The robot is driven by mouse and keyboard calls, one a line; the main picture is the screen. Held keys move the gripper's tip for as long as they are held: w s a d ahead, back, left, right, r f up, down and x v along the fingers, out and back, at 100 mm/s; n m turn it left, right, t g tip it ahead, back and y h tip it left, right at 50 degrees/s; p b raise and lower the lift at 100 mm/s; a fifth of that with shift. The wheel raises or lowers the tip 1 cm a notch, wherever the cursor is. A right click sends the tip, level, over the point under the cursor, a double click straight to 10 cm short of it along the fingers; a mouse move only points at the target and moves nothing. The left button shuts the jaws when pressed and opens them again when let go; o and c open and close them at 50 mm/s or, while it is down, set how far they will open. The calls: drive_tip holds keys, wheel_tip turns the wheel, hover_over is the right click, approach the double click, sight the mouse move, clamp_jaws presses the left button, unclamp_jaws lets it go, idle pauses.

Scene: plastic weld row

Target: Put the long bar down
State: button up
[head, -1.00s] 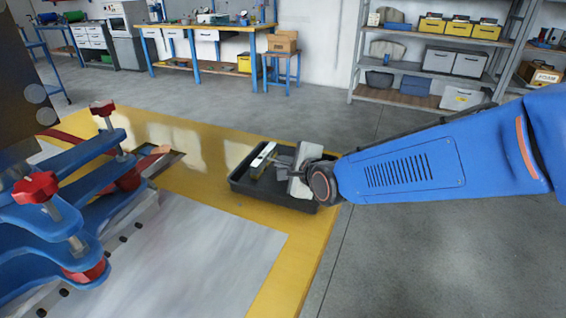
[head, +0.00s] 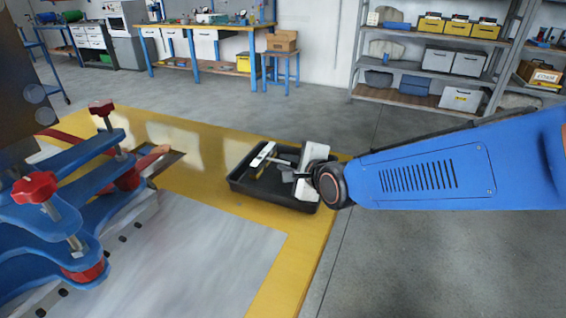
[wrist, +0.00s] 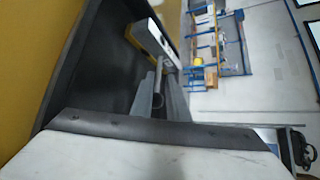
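A long bar (head: 263,154) with a white top and a dark spot near one end lies in the black tray (head: 240,184). It also shows in the wrist view (wrist: 148,36), slanting across the tray's upper end. My gripper (head: 285,171) is low over the tray's right part, beside the bar. In the wrist view my gripper's two grey fingers (wrist: 159,88) stand apart, with a thin grey rod between them reaching toward the bar. I cannot tell whether the rod joins the bar. The fingers do not appear to close on it.
The tray sits on the yellow border of the table (head: 215,150), near its right edge. Blue clamps with red knobs (head: 35,187) stand on the left. The grey tabletop (head: 210,250) before the tray is bare. A shelf rack (head: 430,70) and workbench (head: 200,35) stand far behind.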

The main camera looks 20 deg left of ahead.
drive_tip(key=v, duration=0.9)
drive_tip(key=shift+d, duration=0.1)
drive_tip(key=s+d+f+n+g+h, duration=0.1)
drive_tip(key=d+n+h, duration=0.25)
drive_tip(key=d, duration=0.95)
drive_tip(key=d+f+n+h, duration=0.2)
drive_tip(key=d+n, duration=0.2)
drive_tip(key=d, duration=0.9)
drive_tip(key=s+d+f+n+g+h, duration=0.3)
drive_tip(key=s+d+n, duration=0.3)
drive_tip(key=s+d, duration=0.8)
drive_tip(key=d+h, duration=0.1)
drive_tip(key=d, duration=0.2)
drive_tip(key=shift+s+d+f, duration=0.3)
drive_tip(key=shift+s+f, duration=0.05)
drive_tip(key=shift+s, duration=0.05)
